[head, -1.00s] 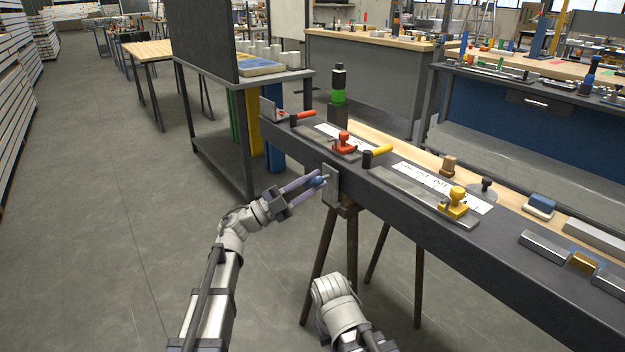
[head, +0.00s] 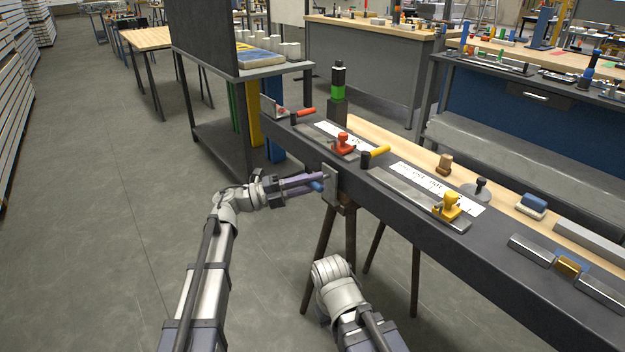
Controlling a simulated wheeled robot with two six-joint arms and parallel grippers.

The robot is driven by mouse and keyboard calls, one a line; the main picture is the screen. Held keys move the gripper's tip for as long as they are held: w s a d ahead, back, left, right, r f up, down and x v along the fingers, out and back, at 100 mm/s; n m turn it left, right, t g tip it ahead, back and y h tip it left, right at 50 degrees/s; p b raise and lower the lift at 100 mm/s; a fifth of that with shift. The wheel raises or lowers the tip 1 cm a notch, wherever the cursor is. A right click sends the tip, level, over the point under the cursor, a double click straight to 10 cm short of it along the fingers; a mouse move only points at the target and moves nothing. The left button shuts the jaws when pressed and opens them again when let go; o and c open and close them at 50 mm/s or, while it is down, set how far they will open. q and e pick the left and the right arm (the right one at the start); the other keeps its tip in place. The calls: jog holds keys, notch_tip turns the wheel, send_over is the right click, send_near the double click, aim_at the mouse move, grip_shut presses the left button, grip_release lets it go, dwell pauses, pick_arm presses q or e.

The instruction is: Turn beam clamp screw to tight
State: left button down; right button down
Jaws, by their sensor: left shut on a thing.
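The beam clamp (head: 330,184) is a grey metal plate on the near side face of the dark beam (head: 400,205). Its screw has a blue knob (head: 316,187) that sticks out to the left of the plate. My left gripper (head: 314,182) reaches in from the left, with its purple fingers shut on the blue knob. The fingers partly hide the knob and the screw shaft. My right arm shows at the bottom centre, folded, and its gripper is not in view.
On the beam's top are a red-handled tool (head: 302,113), a red clamp (head: 344,145), a yellow-handled tool (head: 376,154) and a yellow clamp (head: 447,205). Trestle legs (head: 350,235) stand under the beam. A grey shelf table (head: 215,135) stands behind. The floor at the left is clear.

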pick_arm(q)
jog(key=shift+w, duration=0.1)
dwell(0.4)
jog(key=c, duration=0.7)
grip_release()
jog(key=b+v, duration=0.1)
jog(key=v, duration=0.7)
